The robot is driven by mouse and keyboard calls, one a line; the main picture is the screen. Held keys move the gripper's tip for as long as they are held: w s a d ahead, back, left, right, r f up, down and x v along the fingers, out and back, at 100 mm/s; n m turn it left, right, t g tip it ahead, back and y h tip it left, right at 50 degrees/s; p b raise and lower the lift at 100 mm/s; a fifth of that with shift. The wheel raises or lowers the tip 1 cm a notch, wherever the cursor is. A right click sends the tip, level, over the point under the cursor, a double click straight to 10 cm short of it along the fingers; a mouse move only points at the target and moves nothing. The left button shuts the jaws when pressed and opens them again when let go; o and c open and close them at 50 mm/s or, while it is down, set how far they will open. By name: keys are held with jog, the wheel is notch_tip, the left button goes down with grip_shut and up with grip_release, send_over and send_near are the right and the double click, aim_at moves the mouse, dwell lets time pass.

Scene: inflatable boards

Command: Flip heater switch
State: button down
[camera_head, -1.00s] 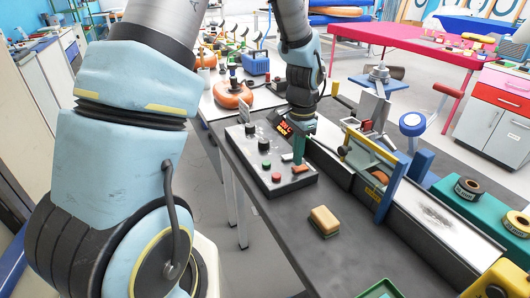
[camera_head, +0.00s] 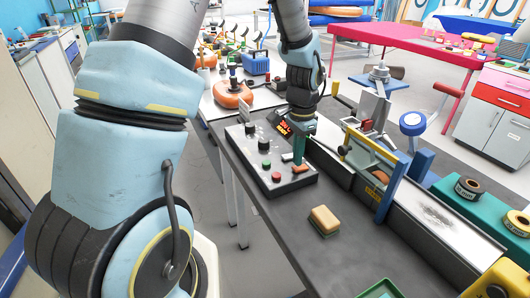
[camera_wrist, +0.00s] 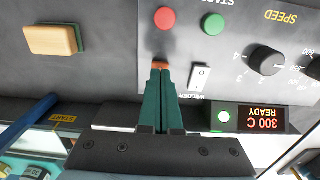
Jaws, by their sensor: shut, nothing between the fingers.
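The grey control panel (camera_head: 245,150) stands on the bench. Contact with the panel cannot be told. In the head view my gripper (camera_head: 299,166) is over the panel's right end.
A tan and green sponge-like block (camera_head: 324,220) lies on the dark bench near the panel; it also shows in the wrist view (camera_wrist: 52,40).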

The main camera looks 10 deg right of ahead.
jog(key=shift+f+b, duration=0.45)
jog(key=shift+f, duration=0.35)
dwell(0.4)
jog(key=shift+r+p, duration=3)
jog(key=shift+r, duration=0.55)
jog(key=s+a+r+n, duration=0.1)
jog(key=a+n, duration=0.3)
jog(key=a, duration=0.4)
jog(key=s+a+r+n+t, duration=0.1)
jog(key=a+r+n, duration=0.3)
jog(key=a, duration=0.5)
jog(key=s+a+r+n, duration=0.2)
jog(key=a+n, duration=0.3)
jog(key=a, duration=0.4)
jog(key=shift+s+r+n+t, duration=0.25)
jog(key=shift+r+n+t, duration=0.05)
jog(key=shift+r, duration=0.25)
